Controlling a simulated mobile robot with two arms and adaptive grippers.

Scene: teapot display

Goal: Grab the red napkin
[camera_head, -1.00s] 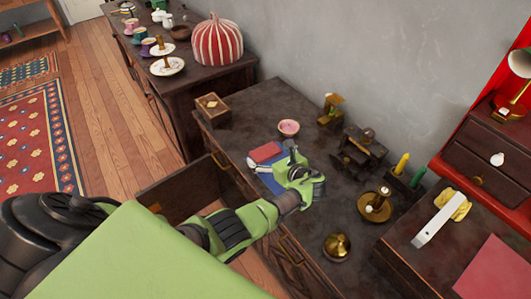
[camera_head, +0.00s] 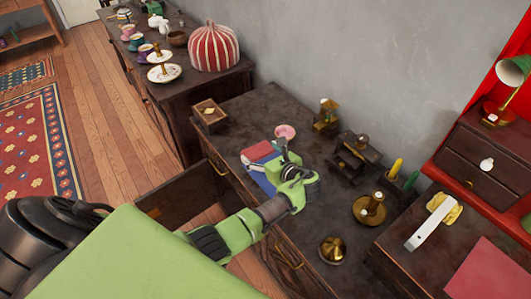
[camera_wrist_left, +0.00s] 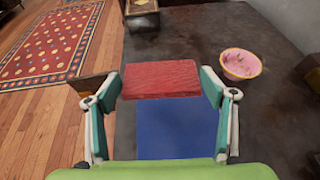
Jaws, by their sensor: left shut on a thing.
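The red napkin (camera_head: 258,152) is a folded rectangle at the front left of the dark cabinet top (camera_head: 225,130). In the left wrist view the red napkin (camera_wrist_left: 160,80) lies crosswise between the two fingers. My left gripper (camera_head: 275,160) is shut on it, one finger at each short end. A flat blue item (camera_head: 264,178) is beside and partly under the napkin, and it also shows in the left wrist view (camera_wrist_left: 178,130). I cannot tell whether the napkin is clear of the surface. My right gripper is not in view.
A pink bowl (camera_head: 285,132) stands just beyond the napkin. A small wooden box (camera_head: 208,114) is at the far left corner. Dark wooden and brass pieces (camera_head: 354,152) stand to the right. An open drawer (camera_head: 178,197) juts out in front.

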